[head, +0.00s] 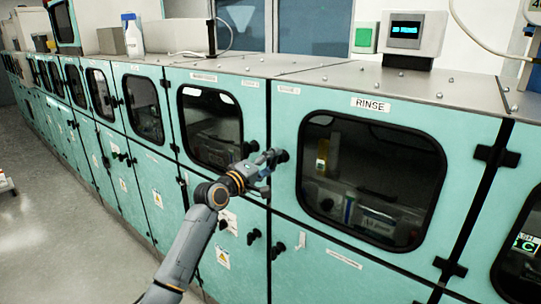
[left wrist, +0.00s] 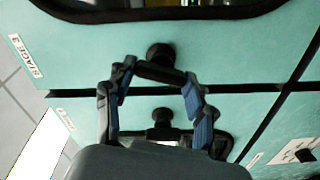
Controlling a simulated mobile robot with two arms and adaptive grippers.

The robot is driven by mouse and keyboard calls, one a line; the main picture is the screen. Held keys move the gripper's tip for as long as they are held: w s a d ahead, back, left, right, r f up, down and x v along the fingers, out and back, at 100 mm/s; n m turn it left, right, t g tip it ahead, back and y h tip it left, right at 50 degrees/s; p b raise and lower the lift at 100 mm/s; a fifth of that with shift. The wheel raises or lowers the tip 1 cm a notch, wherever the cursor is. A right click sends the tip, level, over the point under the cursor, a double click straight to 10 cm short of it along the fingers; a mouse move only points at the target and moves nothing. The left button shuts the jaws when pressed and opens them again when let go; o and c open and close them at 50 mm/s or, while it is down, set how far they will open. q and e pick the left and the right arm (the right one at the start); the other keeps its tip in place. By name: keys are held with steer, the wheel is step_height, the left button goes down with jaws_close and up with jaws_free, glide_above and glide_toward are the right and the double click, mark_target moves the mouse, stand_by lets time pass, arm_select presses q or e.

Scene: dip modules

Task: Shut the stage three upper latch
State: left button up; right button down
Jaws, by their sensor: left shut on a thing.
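The stage three upper latch (left wrist: 160,72) is a dark handle by the seam between two teal doors, with a round black knob (left wrist: 160,53) on the side labelled STAGE 3. My left gripper (left wrist: 158,82) has its blue-padded fingers at both ends of this handle and is shut on it. In the head view the left gripper (head: 266,163) is at the seam between the stage three door (head: 250,115) and the RINSE door (head: 287,120). It hides most of the latch there. A black knob (head: 282,156) shows just right of the fingers. My right gripper is not in view.
A second black knob (left wrist: 162,118) sits across the seam in the left wrist view. A grey control box (head: 405,35) stands on the cabinet top.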

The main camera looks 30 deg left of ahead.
arm_select(q)
steer(key=shift+n+p, duration=1.3)
steer(key=shift+n, duration=0.6)
steer(key=o, duration=1.2)
steer(key=shift+a, duration=0.1)
steer(key=shift+c, duration=0.2)
steer(key=s, duration=1.2)
steer(key=shift+a, duration=0.45)
steer(key=shift+f, duration=0.1)
